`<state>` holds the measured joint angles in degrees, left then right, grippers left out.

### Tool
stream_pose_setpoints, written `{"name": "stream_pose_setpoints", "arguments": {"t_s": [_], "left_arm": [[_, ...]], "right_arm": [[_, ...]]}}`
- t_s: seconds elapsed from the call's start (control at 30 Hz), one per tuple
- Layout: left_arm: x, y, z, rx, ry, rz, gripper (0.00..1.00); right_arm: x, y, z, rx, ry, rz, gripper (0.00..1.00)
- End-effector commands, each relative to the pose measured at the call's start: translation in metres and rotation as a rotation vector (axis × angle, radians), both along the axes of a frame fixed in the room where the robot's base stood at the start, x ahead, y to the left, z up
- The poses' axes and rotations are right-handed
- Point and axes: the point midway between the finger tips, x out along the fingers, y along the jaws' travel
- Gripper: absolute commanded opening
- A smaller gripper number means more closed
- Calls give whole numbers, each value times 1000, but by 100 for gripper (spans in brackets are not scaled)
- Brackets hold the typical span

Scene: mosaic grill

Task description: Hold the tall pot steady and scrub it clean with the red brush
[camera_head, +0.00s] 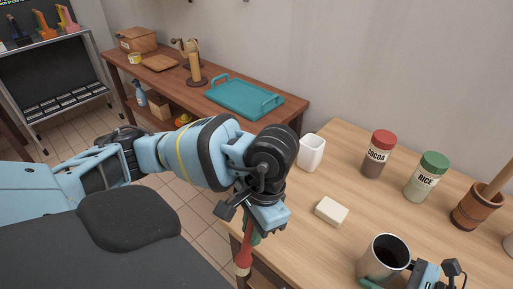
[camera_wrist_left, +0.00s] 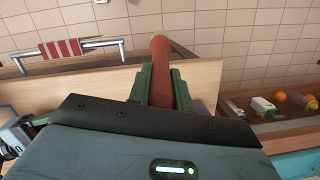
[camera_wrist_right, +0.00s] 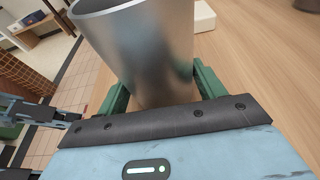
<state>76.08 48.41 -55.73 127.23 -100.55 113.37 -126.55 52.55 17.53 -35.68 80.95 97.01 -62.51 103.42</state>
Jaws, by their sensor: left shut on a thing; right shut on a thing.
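The tall pot (camera_head: 384,258) is a grey metal cylinder with a dark inside, at the front right of the table in the head view. In the right wrist view the pot (camera_wrist_right: 150,50) stands between the green fingers of my right gripper (camera_wrist_right: 160,92), which is shut on it. The red brush (camera_head: 245,250) hangs below my left gripper (camera_head: 249,222) at the table's left edge, apart from the pot. In the left wrist view my left gripper (camera_wrist_left: 160,88) is shut on the brush's red handle (camera_wrist_left: 160,65). The bristles are not clear to see.
On the wooden table (camera_head: 300,225) stand a white block (camera_head: 331,211), a white cup (camera_head: 311,152), a cocoa jar (camera_head: 377,154), a rice jar (camera_head: 426,177) and a wooden mortar (camera_head: 478,207). A teal tray (camera_head: 243,97) lies on the bench behind.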

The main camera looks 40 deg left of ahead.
Motion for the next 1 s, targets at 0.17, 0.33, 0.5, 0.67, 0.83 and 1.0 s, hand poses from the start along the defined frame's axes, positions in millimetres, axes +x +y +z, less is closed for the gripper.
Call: {"name": "stream_pose_setpoints", "arguments": {"t_s": [0.17, 0.33, 0.5, 0.67, 0.83, 1.0], "left_arm": [[0, 9, 23, -5, -18, -97, 0], [-1, 19, 42, -10, -31, -185, 0], [18, 3, 49, -18, -40, -120, 0], [39, -13, 58, -20, -52, -47, 0], [65, -37, 74, -23, -70, 45, 0], [98, -75, 103, -25, -99, 172, 0]], "right_arm": [[0, 0, 0, 0, 0, 0, 38], [0, 0, 0, 1, 0, 0, 38], [0, 0, 0, 1, 0, 0, 38], [0, 0, 0, 1, 0, 0, 38], [0, 0, 0, 1, 0, 0, 38], [0, 0, 0, 1, 0, 0, 38]]}}
